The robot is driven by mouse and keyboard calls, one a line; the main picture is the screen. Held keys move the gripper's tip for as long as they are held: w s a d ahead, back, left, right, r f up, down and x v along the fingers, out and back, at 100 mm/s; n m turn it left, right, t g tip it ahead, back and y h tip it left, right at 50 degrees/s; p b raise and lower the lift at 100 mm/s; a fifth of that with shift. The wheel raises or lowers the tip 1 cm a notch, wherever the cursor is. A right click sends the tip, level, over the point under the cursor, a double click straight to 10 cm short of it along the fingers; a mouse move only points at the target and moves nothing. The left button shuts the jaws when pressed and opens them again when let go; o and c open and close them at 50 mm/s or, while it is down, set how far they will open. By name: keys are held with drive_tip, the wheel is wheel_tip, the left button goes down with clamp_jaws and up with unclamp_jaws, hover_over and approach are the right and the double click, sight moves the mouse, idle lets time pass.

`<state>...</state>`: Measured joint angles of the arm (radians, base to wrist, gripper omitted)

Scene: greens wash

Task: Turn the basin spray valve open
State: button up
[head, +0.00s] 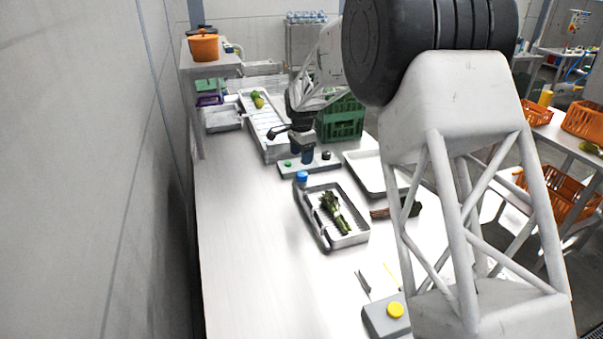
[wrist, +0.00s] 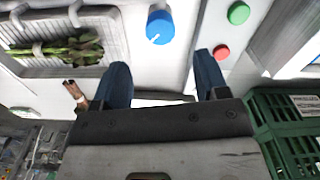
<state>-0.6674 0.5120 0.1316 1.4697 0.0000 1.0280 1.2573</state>
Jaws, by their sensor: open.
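The spray valve looks to be the blue round knob (head: 302,176) at the far left corner of the basin. In the wrist view the blue knob (wrist: 160,27) carries a white pointer line and lies ahead of my fingers, in line with the gap between them. My gripper (head: 307,156) is open and empty above the bench, just beyond the knob in the head view. In the wrist view its two blue fingertips (wrist: 164,75) stand wide apart, clear of the knob. The metal basin (head: 352,239) holds a rack with a bunch of leafy greens (head: 336,212) on it.
A panel with a green button (wrist: 238,12) and a red button (wrist: 221,52) lies right of the knob in the wrist view. A green crate (head: 342,128) and a white tray (head: 372,170) stand nearby. The bench left of the basin is clear.

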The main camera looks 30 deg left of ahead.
sight(302, 174)
drive_tip(key=shift+f, duration=3.8)
drive_tip(key=c, duration=0.9)
